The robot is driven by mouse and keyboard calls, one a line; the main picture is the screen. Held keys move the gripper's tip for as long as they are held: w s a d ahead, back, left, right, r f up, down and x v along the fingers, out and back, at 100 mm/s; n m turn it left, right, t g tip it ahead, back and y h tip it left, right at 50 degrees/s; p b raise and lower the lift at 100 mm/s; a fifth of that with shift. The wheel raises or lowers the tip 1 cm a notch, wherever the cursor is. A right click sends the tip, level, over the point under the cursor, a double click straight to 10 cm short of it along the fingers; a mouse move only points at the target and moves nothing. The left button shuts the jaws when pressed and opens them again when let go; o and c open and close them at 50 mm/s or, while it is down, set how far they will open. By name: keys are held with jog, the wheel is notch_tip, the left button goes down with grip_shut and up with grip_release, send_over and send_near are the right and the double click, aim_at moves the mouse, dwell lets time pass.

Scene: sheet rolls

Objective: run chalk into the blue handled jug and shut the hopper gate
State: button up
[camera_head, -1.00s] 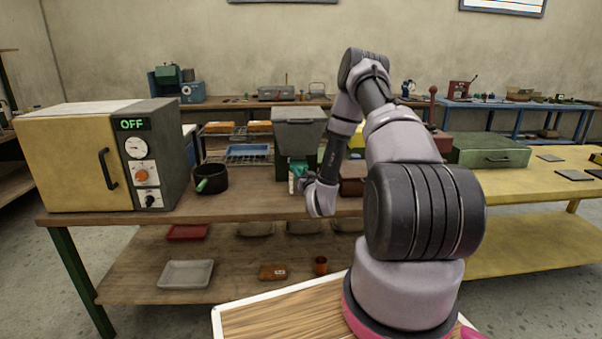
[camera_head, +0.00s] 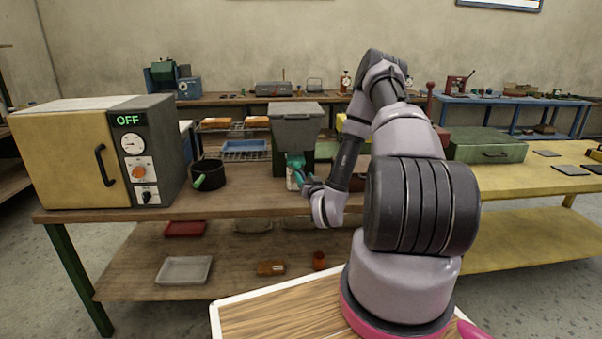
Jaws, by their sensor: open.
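The hopper (camera_head: 297,128) is a grey bin with a lid on a dark green stand, at the back of the wooden bench. Under it stands a small pale vessel (camera_head: 291,181) with teal parts (camera_head: 296,162) beside and above it. It looks like the jug, but I cannot tell its handle from the gate's lever at this size. My gripper (camera_head: 304,181) is open, just right of and in front of these teal parts. I cannot tell whether it touches them. My wrist hides part of the space right of the hopper stand.
A yellow oven (camera_head: 75,155) reading OFF stands at the bench's left end. A black pot (camera_head: 208,174) with a green handle sits between oven and hopper. A green case (camera_head: 487,145) lies on the yellow table at right. Bare bench lies in front of the pot.

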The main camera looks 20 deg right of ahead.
jog(key=shift+s+a, duration=0.15)
jog(key=shift+s, duration=1.25)
dwell(6.6)
